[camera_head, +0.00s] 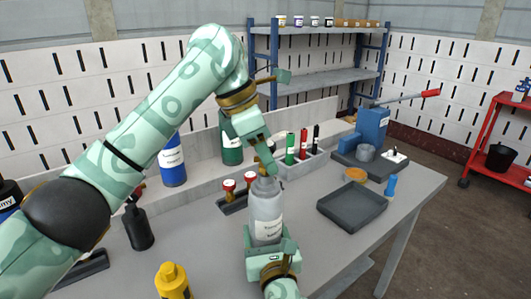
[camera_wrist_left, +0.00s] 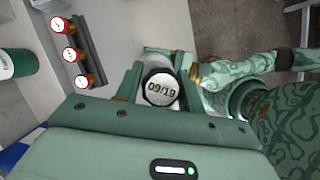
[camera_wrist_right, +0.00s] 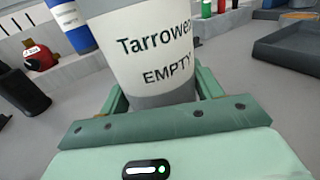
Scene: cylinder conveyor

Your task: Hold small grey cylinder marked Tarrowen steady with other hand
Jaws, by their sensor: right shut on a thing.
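The small grey cylinder (camera_head: 266,207) stands upright near the table's front edge. Its white label reads Tarrowen and EMPTY in the right wrist view (camera_wrist_right: 155,50). My right gripper (camera_head: 268,241) is shut around its lower part. My left gripper (camera_head: 266,168) reaches down from above to the cylinder's top. In the left wrist view its fingers are apart, with the cylinder's round end marked 09/19 (camera_wrist_left: 161,88) between or just beyond them. I cannot tell whether they touch it.
A holder with red-topped pieces (camera_head: 232,198) stands just left of the cylinder. A yellow bottle (camera_head: 172,282) and a black bottle (camera_head: 138,228) stand further left. A dark tray (camera_head: 351,206) lies to the right. Blue and green cylinders stand behind.

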